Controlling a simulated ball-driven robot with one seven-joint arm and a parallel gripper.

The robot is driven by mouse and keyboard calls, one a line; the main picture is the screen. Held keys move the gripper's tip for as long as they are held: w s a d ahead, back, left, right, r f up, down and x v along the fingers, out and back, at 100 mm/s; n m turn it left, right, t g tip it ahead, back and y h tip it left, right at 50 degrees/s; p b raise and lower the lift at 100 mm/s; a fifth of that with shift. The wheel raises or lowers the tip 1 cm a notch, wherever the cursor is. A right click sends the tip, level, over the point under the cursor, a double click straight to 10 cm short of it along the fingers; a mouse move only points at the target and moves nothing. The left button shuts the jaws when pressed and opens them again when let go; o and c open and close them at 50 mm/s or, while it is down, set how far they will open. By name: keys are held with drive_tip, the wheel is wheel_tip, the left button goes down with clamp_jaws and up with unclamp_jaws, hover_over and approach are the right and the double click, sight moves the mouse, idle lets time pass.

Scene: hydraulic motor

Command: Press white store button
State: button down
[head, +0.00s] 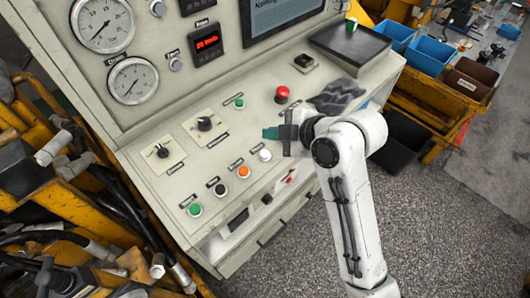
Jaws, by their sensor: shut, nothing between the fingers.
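The white button (265,154) is at the right end of a slanting row of buttons on the front of the pale console. The label beside it is too small to read. My gripper (269,132) has teal fingertips that point left over the console. It is shut and empty. In the picture it lies just above the white button, with a visible gap between them. How high the fingertips are over the panel is hard to tell.
Orange (243,171), black (220,189) and green (195,209) buttons continue the row leftward. A red mushroom button (282,93), a dark grey cloth (337,96) and a black tray (350,46) are farther back. Two rotary switches (205,124) (162,151) sit left.

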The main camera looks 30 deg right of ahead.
drive_tip(key=b, duration=0.3)
hover_over(265, 154)
drive_tip(key=s, duration=0.2)
drive_tip(key=f, duration=0.4)
drive_tip(key=shift+w+d+f, duration=0.15)
drive_tip(key=shift+d+f, duration=0.05)
drive_tip(key=shift+d, duration=0.15)
drive_tip(key=shift+w+f+b, duration=0.15)
drive_tip(key=shift+f+b, duration=0.45)
drive_tip(key=shift+f, duration=0.3)
drive_tip(key=shift+f, duration=0.4)
drive_tip(key=shift+w+a+f+b, duration=0.1)
drive_tip(key=shift+f+b, duration=0.3)
drive_tip(key=shift+b, duration=0.05)
idle(0.8)
drive_tip(key=shift+r, duration=0.1)
drive_tip(key=shift+r+p, duration=0.7)
drive_tip(key=shift+p, duration=0.1)
